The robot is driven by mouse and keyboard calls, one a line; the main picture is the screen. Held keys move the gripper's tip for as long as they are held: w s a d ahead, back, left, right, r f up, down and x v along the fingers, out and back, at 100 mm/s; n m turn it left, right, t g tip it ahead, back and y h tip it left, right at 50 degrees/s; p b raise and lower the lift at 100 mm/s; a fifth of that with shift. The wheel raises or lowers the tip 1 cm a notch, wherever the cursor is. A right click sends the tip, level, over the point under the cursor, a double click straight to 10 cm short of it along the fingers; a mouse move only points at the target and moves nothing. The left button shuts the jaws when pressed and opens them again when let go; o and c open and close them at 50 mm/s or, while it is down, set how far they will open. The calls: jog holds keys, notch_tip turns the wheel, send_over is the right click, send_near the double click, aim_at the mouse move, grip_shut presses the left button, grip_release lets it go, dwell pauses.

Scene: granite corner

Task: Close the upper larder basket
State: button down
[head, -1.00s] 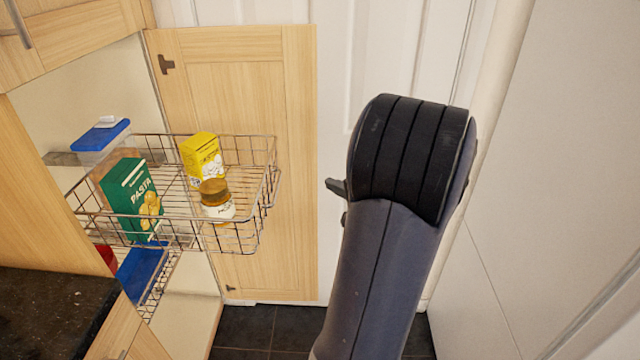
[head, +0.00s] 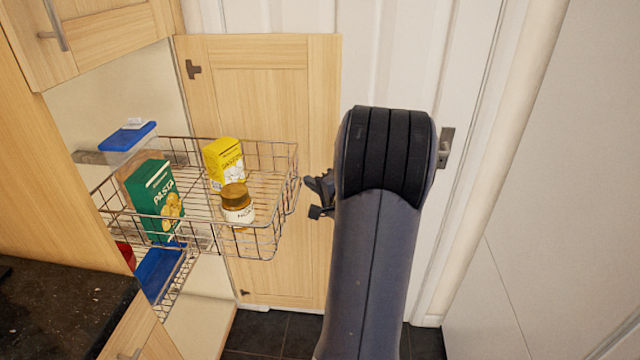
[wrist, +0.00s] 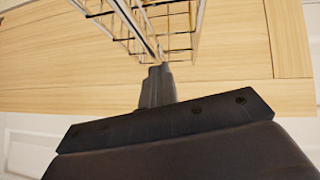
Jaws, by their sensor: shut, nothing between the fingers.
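The upper larder basket (head: 265,228) is a wire basket pulled out of the cupboard. It holds a green pasta box (head: 155,202), a yellow box (head: 224,163), a jar with a brown lid (head: 237,205) and a blue-lidded tub (head: 130,145). My gripper (head: 310,183) is just right of the basket's front end. In the wrist view my gripper (wrist: 160,72) is shut and empty, its tips at or very near the basket's wires (wrist: 185,25). I cannot tell whether they touch.
The open wooden cupboard door (head: 305,110) stands behind the basket. A lower basket (head: 172,285) with a blue item sits below. A dark worktop (head: 60,310) is at the lower left. A white door with a handle (head: 445,148) is behind my arm, and a pale wall (head: 560,200) is on the right.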

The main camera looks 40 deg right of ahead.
jog(key=shift+w+a, duration=0.1)
dwell(0.3)
jog(key=w+a+b, duration=0.1)
jog(key=w+a, duration=0.7)
jog(key=w, duration=0.1)
jog(key=w+a+b, duration=0.2)
jog(key=w+a, duration=0.6)
jog(key=w, duration=0.2)
jog(key=w+a+b, duration=0.2)
jog(key=w+a, duration=0.6)
jog(key=w, duration=0.1)
jog(key=shift+w+a+f, duration=0.1)
jog(key=shift+w+a, duration=0.15)
jog(key=shift+w, duration=0.05)
jog(key=shift+w+a+b, duration=0.2)
jog(key=shift+b, duration=0.15)
jog(key=shift+w+a+r, duration=0.15)
jog(key=shift+r, duration=0.05)
